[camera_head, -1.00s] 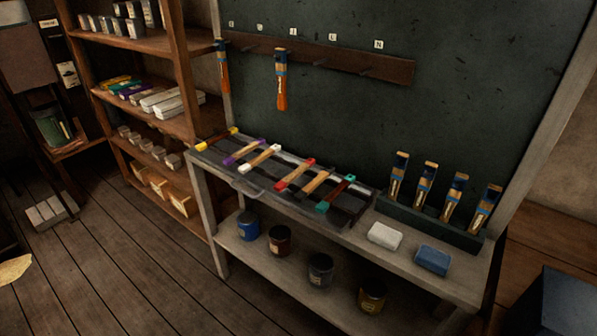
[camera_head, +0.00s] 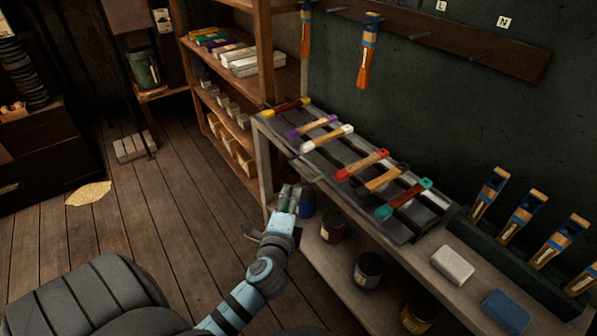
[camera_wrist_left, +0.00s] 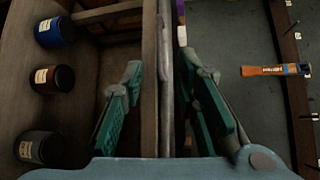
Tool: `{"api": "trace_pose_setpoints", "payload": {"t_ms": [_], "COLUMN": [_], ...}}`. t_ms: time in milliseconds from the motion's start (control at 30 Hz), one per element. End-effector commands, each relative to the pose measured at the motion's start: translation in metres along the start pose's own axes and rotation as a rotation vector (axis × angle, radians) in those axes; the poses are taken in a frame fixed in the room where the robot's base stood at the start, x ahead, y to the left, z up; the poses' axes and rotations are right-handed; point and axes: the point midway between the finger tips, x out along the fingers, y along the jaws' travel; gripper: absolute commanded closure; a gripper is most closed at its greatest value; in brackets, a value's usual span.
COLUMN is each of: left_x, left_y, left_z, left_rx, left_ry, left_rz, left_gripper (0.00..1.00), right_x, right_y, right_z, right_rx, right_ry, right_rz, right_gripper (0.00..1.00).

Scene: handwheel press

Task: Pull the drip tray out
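The dark grey drip tray (camera_head: 345,196) lies on the grey bench, with several colour-tipped wooden-handled tools lying across it. A bar handle (camera_head: 306,174) is on its front edge. My left gripper (camera_head: 290,193) is just in front of and below that handle in the head view. In the left wrist view my left gripper (camera_wrist_left: 160,66) is open, its green-padded fingers apart. A grey bar (camera_wrist_left: 165,45), which looks like the handle, runs between the fingers. I cannot tell whether a finger touches it. My right gripper is not in view.
The lower shelf holds a blue jar (camera_wrist_left: 54,31) and several dark jars (camera_head: 368,269). A white block (camera_head: 452,265) and a blue block (camera_head: 506,312) lie right of the tray. Upright brushes (camera_head: 488,194) stand in a rack behind them. The floor in front is open.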

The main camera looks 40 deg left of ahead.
Motion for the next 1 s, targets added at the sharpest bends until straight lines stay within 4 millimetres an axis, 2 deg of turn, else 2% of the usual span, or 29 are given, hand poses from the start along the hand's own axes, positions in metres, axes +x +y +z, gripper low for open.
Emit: {"api": "trace_pose_setpoints", "payload": {"t_ms": [167, 400, 500, 700, 933, 1000], "left_x": [0.037, 0.103, 0.121, 0.138, 0.139, 0.139], "left_y": [0.000, 0.002, 0.002, 0.001, 0.001, 0.001], "left_z": [0.001, 0.001, 0.001, 0.002, 0.002, 0.002], "left_rx": [0.001, -0.003, -0.004, -0.004, -0.004, -0.004], "left_ry": [-0.002, -0.003, -0.002, -0.001, -0.001, -0.001], "left_rz": [-0.002, 0.000, 0.001, 0.002, 0.003, 0.003], "left_gripper": [0.72, 0.72, 0.72, 0.72, 0.72, 0.81], "right_x": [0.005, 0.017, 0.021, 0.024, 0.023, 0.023], "right_y": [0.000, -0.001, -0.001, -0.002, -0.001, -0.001], "right_z": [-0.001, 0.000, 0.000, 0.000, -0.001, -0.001], "right_rx": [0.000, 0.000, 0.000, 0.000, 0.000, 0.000], "right_ry": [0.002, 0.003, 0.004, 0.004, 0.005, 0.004], "right_rz": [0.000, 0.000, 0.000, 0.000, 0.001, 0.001], "right_gripper": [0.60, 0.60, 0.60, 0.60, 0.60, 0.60]}}
